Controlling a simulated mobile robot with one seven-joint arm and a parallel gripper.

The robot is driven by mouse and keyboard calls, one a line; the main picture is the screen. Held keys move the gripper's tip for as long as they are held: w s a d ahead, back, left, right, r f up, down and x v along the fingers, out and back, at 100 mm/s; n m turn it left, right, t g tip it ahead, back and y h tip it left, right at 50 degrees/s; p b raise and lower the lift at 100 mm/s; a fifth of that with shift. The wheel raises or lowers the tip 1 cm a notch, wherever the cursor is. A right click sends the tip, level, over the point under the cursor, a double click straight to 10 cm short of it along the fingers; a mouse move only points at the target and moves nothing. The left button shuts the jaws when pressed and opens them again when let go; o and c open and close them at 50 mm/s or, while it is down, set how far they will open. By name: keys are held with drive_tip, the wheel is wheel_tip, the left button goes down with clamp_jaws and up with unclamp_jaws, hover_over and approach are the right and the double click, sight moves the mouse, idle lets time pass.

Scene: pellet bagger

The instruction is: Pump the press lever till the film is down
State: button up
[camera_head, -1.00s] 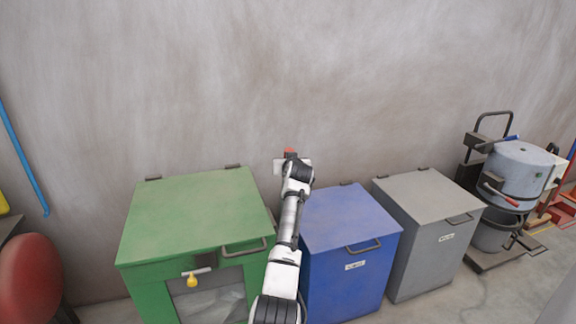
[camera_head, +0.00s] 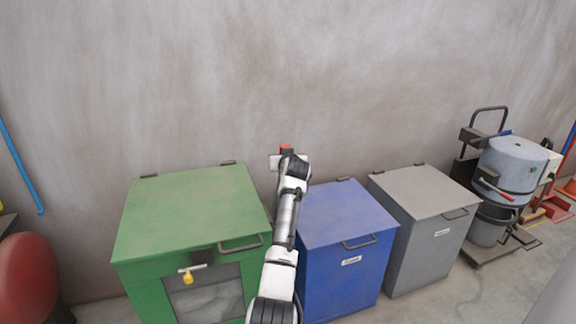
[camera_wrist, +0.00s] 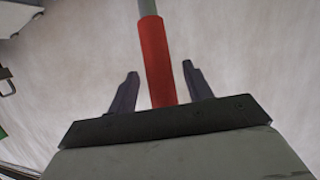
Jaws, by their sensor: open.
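In the wrist view a red grip (camera_wrist: 160,62) on a grey-green rod stands between the two dark fingers of my gripper (camera_wrist: 160,70). The fingers are open, with a gap on each side of the grip. In the head view my gripper is at the arm's far end, mostly hidden by the wrist, and a small red piece (camera_head: 286,148) shows there. The green cabinet (camera_head: 188,212) left of my arm has a front window with pale, crumpled film (camera_head: 205,302) behind it. Whether the red grip belongs to this cabinet cannot be told.
A blue bin (camera_head: 335,215) and a grey bin (camera_head: 420,190) stand right of my arm. A yellow knob (camera_head: 188,277) is on the cabinet's front. A grey drum machine (camera_head: 512,165) with a red-gripped handle stands far right. A red rounded object (camera_head: 28,275) is at left. The wall is behind.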

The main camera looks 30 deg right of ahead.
drive_tip(key=b+v, duration=0.3)
drive_tip(key=v, duration=0.9)
drive_tip(key=shift+s, duration=0.3)
drive_tip(key=shift+a+b, duration=0.15)
drive_tip(key=shift+b, duration=0.25)
